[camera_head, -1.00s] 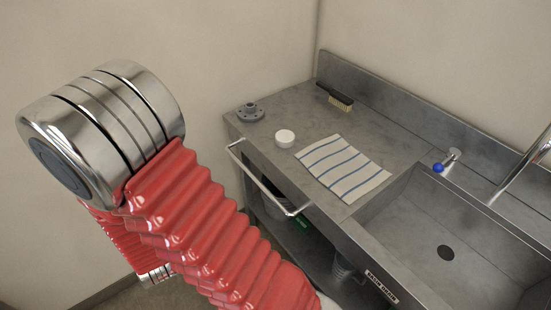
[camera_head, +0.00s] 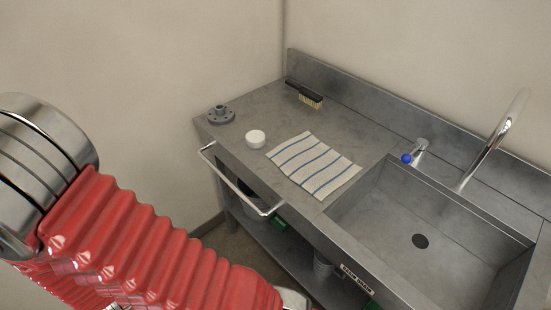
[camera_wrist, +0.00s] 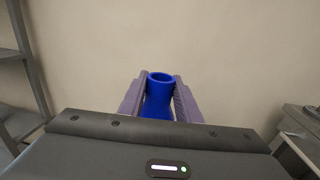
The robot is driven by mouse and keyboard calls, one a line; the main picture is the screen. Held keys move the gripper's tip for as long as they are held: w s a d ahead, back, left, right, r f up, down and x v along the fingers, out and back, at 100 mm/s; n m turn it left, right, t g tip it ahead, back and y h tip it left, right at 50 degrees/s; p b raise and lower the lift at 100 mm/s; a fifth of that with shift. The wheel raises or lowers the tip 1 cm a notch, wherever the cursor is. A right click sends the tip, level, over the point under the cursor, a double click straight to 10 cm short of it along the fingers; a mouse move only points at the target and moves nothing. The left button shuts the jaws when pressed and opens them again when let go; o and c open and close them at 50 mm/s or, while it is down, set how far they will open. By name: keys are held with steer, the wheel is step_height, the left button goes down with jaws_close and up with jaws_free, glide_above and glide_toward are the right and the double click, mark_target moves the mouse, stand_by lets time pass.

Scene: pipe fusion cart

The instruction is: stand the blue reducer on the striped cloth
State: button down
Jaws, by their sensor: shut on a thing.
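The blue reducer (camera_wrist: 158,98) stands out between the two purple-grey fingers of my gripper (camera_wrist: 160,98) in the wrist view, its round open end pointing up in the picture. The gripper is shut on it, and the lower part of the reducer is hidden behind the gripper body. The striped cloth (camera_head: 314,165), white with blue stripes, lies flat on the steel counter in the head view. The gripper and reducer do not show in the head view, so their distance from the cloth cannot be told there.
A white round piece (camera_head: 256,139) and a grey flange (camera_head: 221,115) lie left of the cloth. A brush (camera_head: 304,94) lies behind it. The sink (camera_head: 425,235), tap (camera_head: 492,140) and blue-knobbed valve (camera_head: 413,154) are to the right. A rail (camera_head: 235,182) runs along the counter's front.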

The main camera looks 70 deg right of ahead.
steer(key=s+d+r+m+g+h, duration=0.2)
steer(key=s+d+m+g+h, duration=0.15)
steer(key=d, duration=0.85)
steer(key=s+d+r+m+g+h, duration=0.1)
steer(key=s+d+m+g+h, duration=0.3)
steer(key=d, duration=0.8)
steer(key=s+d+r+m+g+h, duration=0.2)
steer(key=s+d+g+h, duration=0.3)
steer(key=d, duration=0.8)
steer(key=s+d+r+m+g, duration=0.1)
steer(key=s+d+m+g, duration=0.2)
steer(key=s+d, duration=0.3)
steer(key=s+d+r+m+g, duration=0.1)
steer(key=s+d+m+g, duration=0.2)
steer(key=s, duration=1.2)
steer(key=s+d+r+m+g+y, duration=0.1)
steer(key=s+d+r+m+g, duration=0.1)
steer(key=s+d+g, duration=0.3)
steer(key=s+d+m, duration=0.1)
steer(key=s+d, duration=0.2)
steer(key=s, duration=0.3)
steer(key=shift+s+d+m+g, duration=0.15)
steer(key=shift+d+m+g, duration=0.2)
steer(key=shift+d, duration=0.05)
steer(key=shift+f, duration=0.1)
steer(key=shift+f, duration=2.9)
